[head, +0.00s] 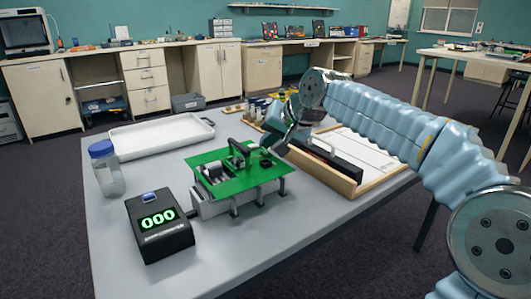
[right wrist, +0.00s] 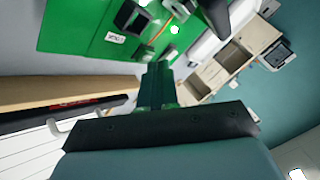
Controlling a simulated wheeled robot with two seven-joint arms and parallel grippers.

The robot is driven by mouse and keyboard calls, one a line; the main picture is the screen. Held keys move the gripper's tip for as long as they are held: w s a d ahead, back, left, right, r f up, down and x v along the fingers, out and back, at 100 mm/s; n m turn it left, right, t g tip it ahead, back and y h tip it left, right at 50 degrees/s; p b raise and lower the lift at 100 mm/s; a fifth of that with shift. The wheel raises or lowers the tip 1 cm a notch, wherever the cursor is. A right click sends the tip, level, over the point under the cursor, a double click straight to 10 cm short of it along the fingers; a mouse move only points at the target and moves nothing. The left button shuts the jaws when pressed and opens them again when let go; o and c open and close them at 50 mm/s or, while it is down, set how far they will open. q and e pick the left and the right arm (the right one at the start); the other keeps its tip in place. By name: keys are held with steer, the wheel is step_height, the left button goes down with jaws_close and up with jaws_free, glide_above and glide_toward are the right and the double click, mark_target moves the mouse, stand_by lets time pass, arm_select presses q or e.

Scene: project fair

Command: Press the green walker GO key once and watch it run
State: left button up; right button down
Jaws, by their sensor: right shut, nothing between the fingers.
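The green walker (head: 222,184) stands on the grey table, a flat green plate on short dark legs with dark and grey parts on top. Its plate (right wrist: 75,25) fills the upper left of the right wrist view, with a small white label (right wrist: 115,38) beside a dark block; I cannot read the label surely. My right gripper (head: 272,138) is at the walker's far right side, seen from behind its wrist. In the right wrist view its fingers (right wrist: 157,72) are together and empty, close to the plate's edge; contact cannot be told. I cannot make out the GO key clearly. My left gripper is not in view.
A black counter box (head: 160,225) showing 000 stands in front left of the walker. A blue-lidded jar (head: 107,170) and a white tray (head: 160,138) are behind it. A wooden-edged board with a dark bar (head: 325,163) lies right of the walker. The table's front right is clear.

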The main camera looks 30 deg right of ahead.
mark_target(269, 153)
steer(key=shift+f+b, duration=0.3)
steer(key=shift+f, duration=0.1)
stand_by(0.3)
steer(key=shift+r+p, duration=0.7)
steer(key=shift+r, duration=0.1)
step_height(269, 153, up, 5)
steer(key=p, duration=0.4)
steer(key=shift+p, duration=0.3)
stand_by(0.6)
